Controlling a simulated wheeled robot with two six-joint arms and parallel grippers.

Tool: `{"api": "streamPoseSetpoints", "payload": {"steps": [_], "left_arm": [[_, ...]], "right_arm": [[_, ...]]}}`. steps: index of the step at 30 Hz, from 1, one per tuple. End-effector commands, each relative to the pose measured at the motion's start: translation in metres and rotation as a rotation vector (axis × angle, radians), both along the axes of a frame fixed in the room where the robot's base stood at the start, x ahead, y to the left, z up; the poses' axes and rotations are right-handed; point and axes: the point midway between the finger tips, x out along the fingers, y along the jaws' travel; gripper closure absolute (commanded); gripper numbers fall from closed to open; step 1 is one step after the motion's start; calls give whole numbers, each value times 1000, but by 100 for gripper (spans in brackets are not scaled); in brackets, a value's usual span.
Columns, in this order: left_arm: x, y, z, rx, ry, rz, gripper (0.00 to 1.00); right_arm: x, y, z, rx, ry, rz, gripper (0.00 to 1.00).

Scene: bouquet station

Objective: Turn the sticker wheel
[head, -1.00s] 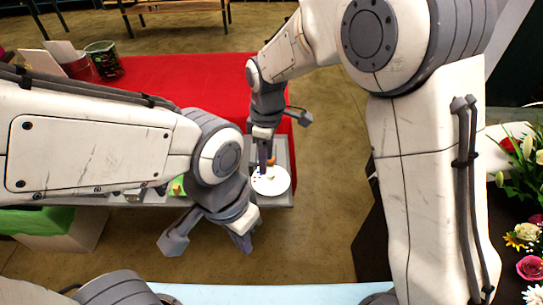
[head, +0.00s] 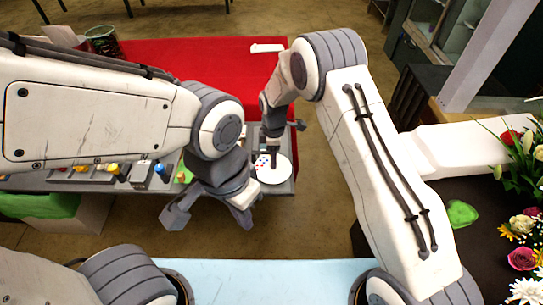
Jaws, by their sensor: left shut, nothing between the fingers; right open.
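The sticker wheel (head: 278,177) is a flat white disc with small coloured dots on its upper left, lying at the right end of a grey bench. My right gripper (head: 274,157) points down over the back part of the disc. It is open, though the gap between its fingers is hard to see. Whether it touches the wheel I cannot tell. My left gripper (head: 245,217) is shut and empty, in front of the bench and lower left of the wheel.
The grey bench (head: 285,188) holds several small coloured items to the left, partly behind my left arm. A red-covered table (head: 180,62) stands behind it. Open floor (head: 325,190) lies right of the bench.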

Motion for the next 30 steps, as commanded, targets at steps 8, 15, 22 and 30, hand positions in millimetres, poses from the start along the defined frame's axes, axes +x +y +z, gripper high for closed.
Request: {"api": "streamPoseSetpoints", "payload": {"steps": [8,15,22,30], "left_arm": [[0,0,3,0,0,0,100],[0,0,3,0,0,0,100],[0,0,3,0,0,0,100],[0,0,-3,0,0,0,100]], "right_arm": [[0,1,-11,0,-1,2,51],[0,2,-11,1,-1,2,85],[0,5,-11,1,-2,-2,100],[0,3,-12,3,-3,-81,100]]}}
